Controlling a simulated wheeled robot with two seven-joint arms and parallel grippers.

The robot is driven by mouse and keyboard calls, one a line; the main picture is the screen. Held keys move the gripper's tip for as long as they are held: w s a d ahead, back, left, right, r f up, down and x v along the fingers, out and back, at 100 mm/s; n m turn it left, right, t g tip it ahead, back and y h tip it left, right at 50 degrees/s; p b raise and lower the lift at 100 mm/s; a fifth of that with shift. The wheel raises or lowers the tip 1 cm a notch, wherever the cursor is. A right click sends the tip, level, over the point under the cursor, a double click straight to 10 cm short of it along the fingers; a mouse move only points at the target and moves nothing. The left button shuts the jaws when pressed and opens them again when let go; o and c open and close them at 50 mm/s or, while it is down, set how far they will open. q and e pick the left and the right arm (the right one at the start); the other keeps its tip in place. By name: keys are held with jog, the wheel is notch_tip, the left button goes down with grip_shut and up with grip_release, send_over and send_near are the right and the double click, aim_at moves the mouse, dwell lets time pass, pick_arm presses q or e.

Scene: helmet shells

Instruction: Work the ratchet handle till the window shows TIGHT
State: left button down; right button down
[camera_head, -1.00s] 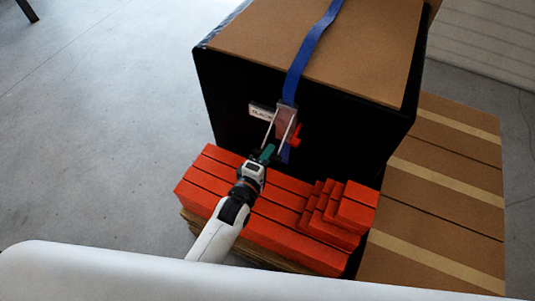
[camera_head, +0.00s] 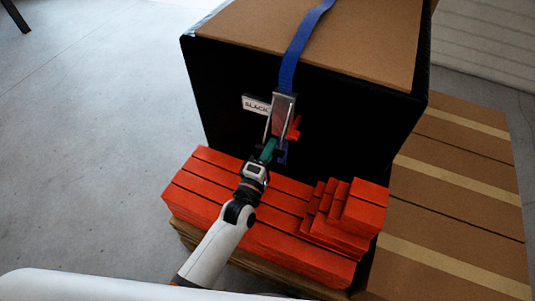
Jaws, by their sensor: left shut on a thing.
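The ratchet (camera_head: 284,104) is a grey metal buckle on the blue strap (camera_head: 297,52), against the dark front of a large box. Its handle points down toward my left gripper (camera_head: 269,148), which is shut on the handle's lower end. The fingers partly hide that end. The white window plate (camera_head: 256,105) left of the ratchet reads SLACK. A red part (camera_head: 295,128) sticks out at the ratchet's right. My right gripper is not in view.
The large box (camera_head: 345,35) has a brown top. Orange stepped blocks (camera_head: 265,225) lie below the ratchet, close under my left arm. Brown cartons with tan tape bands (camera_head: 455,178) stand at the right. Grey floor (camera_head: 90,130) is clear at the left.

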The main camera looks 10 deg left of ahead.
pick_arm(q)
jog(key=shift+w+d+f, duration=0.1)
jog(key=shift+w+f, duration=0.2)
jog(key=shift+f, duration=0.1)
jog(key=c, duration=1.4)
grip_release()
jog(key=shift+w, duration=0.1)
jog(key=shift+o, duration=0.2)
jog(key=v, duration=1.2)
jog(key=shift+b, duration=0.3)
